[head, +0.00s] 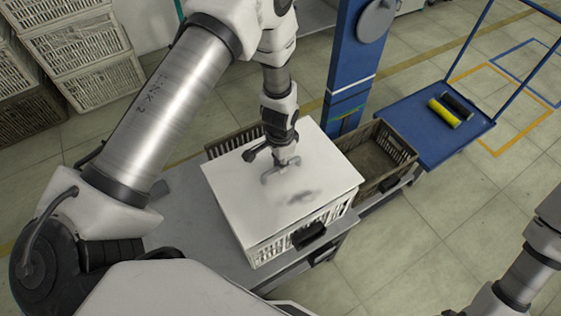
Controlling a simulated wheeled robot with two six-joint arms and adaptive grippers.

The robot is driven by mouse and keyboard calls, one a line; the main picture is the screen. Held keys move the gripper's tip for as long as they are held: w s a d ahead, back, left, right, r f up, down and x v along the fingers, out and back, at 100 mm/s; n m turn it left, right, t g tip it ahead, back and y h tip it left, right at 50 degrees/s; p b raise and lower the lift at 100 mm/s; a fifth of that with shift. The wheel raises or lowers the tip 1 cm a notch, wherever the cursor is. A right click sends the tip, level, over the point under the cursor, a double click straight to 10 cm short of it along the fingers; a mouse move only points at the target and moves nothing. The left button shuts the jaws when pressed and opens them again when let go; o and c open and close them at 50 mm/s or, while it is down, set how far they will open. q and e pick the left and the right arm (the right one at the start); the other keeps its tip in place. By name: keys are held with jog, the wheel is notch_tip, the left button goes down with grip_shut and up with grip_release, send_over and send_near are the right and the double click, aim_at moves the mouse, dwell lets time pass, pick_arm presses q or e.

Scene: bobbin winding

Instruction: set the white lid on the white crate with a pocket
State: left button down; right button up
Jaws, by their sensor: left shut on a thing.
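The white lid (315,183) is a flat pale plate with a grey handle in the middle of its top. It lies over the white crate (275,249) and hides the crate's opening. The crate's slotted front and right walls show below the lid. A black pocket (309,235) is on the crate's front right side. My left gripper (281,171) points down at the lid's middle and is shut on the handle. From this angle I cannot tell whether the lid rests fully on the rim. My right arm shows at the lower right, with its gripper out of view.
The crate stands on a grey table (195,212). An open brown crate (371,161) is just behind it to the right. A blue cart (423,126) carries a yellow bobbin (444,113) and a black one (457,104). A blue post (349,75) rises behind. White crates (75,43) are stacked at upper left.

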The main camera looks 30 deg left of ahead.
pick_arm(q)
jog(key=shift+w+f+b, duration=0.1)
jog(key=shift+f+b, duration=1.65)
jog(key=shift+f, duration=0.95)
jog(key=c, duration=1.1)
grip_release()
jog(key=shift+o, duration=0.2)
jog(key=shift+r, duration=0.1)
notch_tip(320, 180, up, 12)
jog(key=shift+f, duration=0.1)
